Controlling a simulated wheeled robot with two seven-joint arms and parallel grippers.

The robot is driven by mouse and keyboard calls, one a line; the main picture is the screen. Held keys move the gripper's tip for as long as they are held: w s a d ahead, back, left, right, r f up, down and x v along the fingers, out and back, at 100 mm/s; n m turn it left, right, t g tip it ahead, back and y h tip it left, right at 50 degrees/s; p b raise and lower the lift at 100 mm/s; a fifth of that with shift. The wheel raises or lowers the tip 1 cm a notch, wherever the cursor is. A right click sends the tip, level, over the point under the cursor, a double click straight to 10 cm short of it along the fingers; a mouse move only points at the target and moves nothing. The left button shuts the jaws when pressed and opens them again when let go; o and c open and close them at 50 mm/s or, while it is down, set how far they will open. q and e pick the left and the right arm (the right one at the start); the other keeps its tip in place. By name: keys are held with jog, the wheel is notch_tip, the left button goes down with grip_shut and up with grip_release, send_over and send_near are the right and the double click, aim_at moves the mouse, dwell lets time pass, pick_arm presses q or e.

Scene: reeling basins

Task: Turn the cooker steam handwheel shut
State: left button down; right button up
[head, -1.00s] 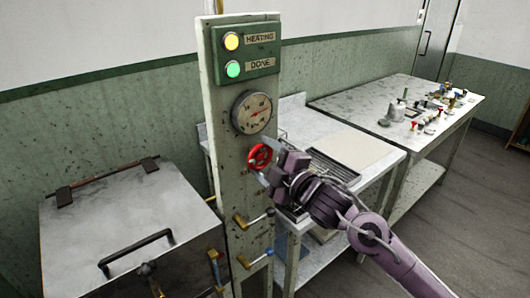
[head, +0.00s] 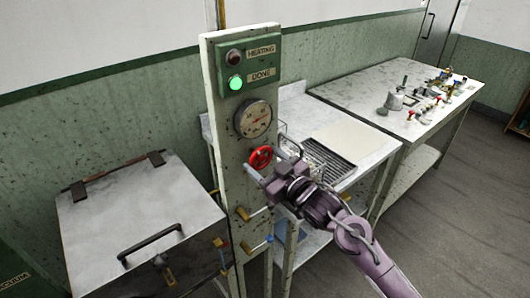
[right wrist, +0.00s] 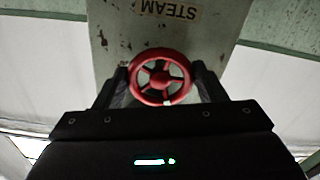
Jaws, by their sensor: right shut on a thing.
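The red steam handwheel (head: 260,159) sits on the front of the upright control panel (head: 230,188), below a round pressure gauge (head: 253,118). In the right wrist view the handwheel (right wrist: 160,76) lies between the two fingers of my right gripper (right wrist: 162,88), below a label reading STEAM (right wrist: 181,9). My right gripper (head: 263,173) is shut on the handwheel, with a finger on each side of its rim. On the green box at the panel's top, the HEATING lamp (head: 234,57) is dark and the DONE lamp (head: 236,83) glows green. My left gripper is not in view.
A metal cooker with a closed lid (head: 140,215) stands left of the panel. Two small lever valves (head: 258,213) stick out below the handwheel. A bench with a drain grille (head: 327,160) stands behind my right arm. A table (head: 365,92) with small parts is farther right.

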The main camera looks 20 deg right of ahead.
jog(key=m+p, duration=0.2)
jog(key=m, duration=0.1)
jog(key=shift+a+m+p, duration=0.1)
jog(key=shift+m+p, duration=0.7)
jog(key=shift+m, duration=0.1)
jog(key=shift+f, duration=0.1)
jog(key=o, duration=1)
jog(key=b+v, duration=0.2)
jog(key=v, duration=0.6)
